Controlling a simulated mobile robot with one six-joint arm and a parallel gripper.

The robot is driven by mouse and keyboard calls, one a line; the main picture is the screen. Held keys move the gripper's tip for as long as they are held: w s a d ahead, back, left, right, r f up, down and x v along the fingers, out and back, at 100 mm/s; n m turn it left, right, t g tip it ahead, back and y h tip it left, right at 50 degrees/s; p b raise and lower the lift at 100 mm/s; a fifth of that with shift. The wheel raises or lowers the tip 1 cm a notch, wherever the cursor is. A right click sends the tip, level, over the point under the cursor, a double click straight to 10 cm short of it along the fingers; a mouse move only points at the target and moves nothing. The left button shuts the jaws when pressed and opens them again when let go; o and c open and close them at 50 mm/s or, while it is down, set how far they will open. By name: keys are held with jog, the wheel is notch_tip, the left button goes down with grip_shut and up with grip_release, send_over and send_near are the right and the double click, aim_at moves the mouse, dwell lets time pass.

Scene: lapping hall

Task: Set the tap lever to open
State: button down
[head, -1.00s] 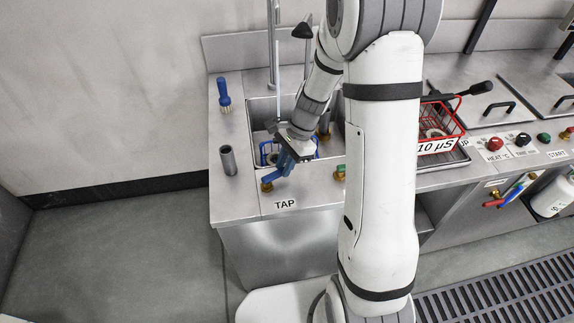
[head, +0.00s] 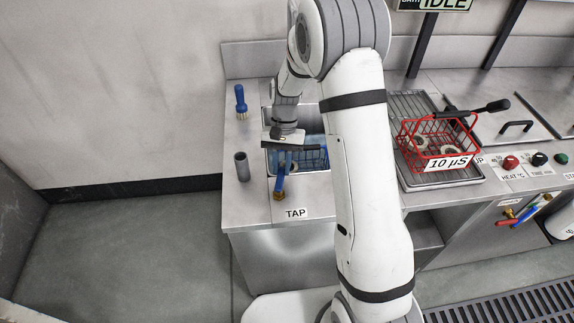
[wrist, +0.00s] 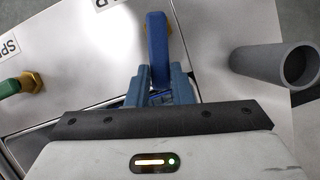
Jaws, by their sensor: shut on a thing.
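The tap lever (wrist: 158,45) is a blue handle on a brass valve, standing behind the TAP label on the counter's front. In the head view the lever (head: 280,178) points away from the label, toward the sink. My gripper (wrist: 160,78) is shut on the lever, with a blue finger on each side of it in the wrist view. In the head view my gripper (head: 283,165) is above the front edge of the sink and partly covers the lever.
A grey tube (head: 242,166) stands left of the lever, close to my gripper. A blue brush (head: 241,100) stands behind it. A blue basket (head: 314,158) is in the sink. A red basket (head: 440,138) with rings stands on a tray at right.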

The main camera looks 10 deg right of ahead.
jog(key=shift+w+a+n+h, duration=0.15)
jog(key=shift+a+n+h, duration=0.55)
jog(key=shift+n, duration=0.7)
jog(key=shift+a, duration=0.1)
jog(key=c, duration=1.3)
grip_release()
jog(key=v, duration=0.7)
jog(key=shift+w+r, duration=0.2)
jog(key=shift+r, duration=0.15)
